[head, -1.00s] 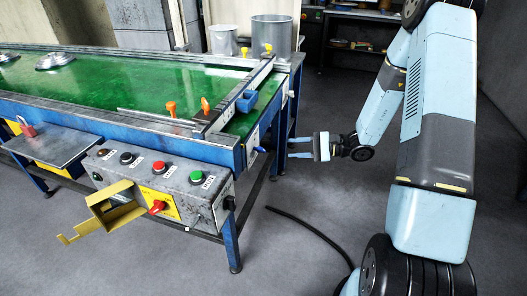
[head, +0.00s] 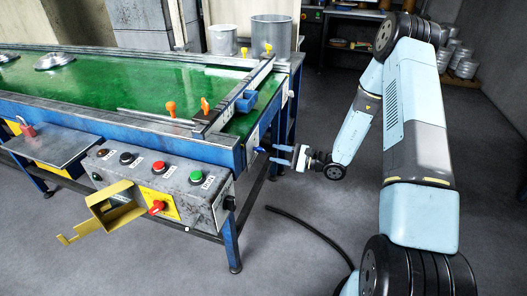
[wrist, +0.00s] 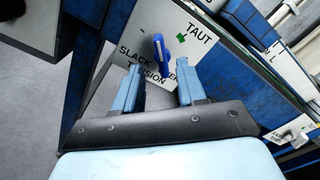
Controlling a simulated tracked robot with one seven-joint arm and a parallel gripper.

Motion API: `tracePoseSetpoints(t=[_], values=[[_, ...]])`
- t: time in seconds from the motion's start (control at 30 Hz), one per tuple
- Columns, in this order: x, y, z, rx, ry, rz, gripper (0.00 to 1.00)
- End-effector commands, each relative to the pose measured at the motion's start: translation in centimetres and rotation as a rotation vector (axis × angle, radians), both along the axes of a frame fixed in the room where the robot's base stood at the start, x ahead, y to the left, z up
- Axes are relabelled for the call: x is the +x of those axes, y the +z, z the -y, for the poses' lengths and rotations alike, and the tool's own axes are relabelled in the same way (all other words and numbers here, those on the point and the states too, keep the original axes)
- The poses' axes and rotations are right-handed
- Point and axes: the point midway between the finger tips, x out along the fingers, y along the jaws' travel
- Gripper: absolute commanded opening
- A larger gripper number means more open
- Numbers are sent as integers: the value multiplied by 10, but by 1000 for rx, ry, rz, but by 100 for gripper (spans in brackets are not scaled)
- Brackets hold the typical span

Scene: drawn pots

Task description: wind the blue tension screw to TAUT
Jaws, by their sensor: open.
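The blue tension screw (wrist: 160,47) shows in the wrist view as a blue handle on a pale plate (wrist: 140,32) marked SLACK, TAUT and TENSION. A green mark (wrist: 181,38) sits beside the word TAUT. The screw's handle stands a little left of that mark. In the head view the blue screw (head: 260,150) sticks out from the end of the conveyor frame. My gripper (head: 282,154) is open in front of it. In the wrist view my gripper's fingers (wrist: 160,88) stand apart, with the screw beyond the gap between their tips. They do not appear to touch it.
A green conveyor belt (head: 130,82) runs on a blue frame. A control box (head: 150,185) with buttons and a red switch (head: 156,207) hangs at its front. A black cable (head: 305,230) lies on the floor. Metal pots (head: 272,38) stand behind the belt.

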Motion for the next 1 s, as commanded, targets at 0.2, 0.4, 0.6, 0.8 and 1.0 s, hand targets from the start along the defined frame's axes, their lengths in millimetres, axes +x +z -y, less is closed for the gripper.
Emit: tracePoseSetpoints(t=[0.2, 0.4, 0.6, 0.8, 1.0], values=[[12, 0, -36, 1, 4, 0, 40], [20, 0, -54, -1, 1, 1, 40], [22, 0, -61, -2, 1, 0, 40], [22, 0, -61, 0, 1, 1, 40], [22, 0, -61, 0, 1, 0, 23]])
